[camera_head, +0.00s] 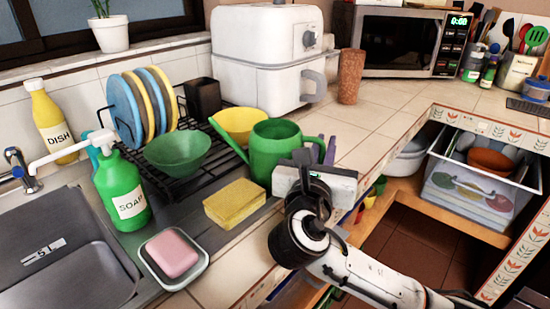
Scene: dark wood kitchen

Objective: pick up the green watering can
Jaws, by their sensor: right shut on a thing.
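The green watering can (268,150) stands upright by the drying rack near the counter's front edge. Its spout points left and its handle side faces right. My right gripper (318,168) is at the can's right side, its arm coming in from the lower right. I cannot tell whether the can touches the counter or is slightly raised. My left gripper is not in the picture.
A yellow sponge (234,203) lies just in front of the can. A green bowl (178,152) and yellow bowl (238,125) sit on the black rack (190,185) at left. A white air fryer (266,60) stands behind. Open counter lies right of the brown vase (351,76).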

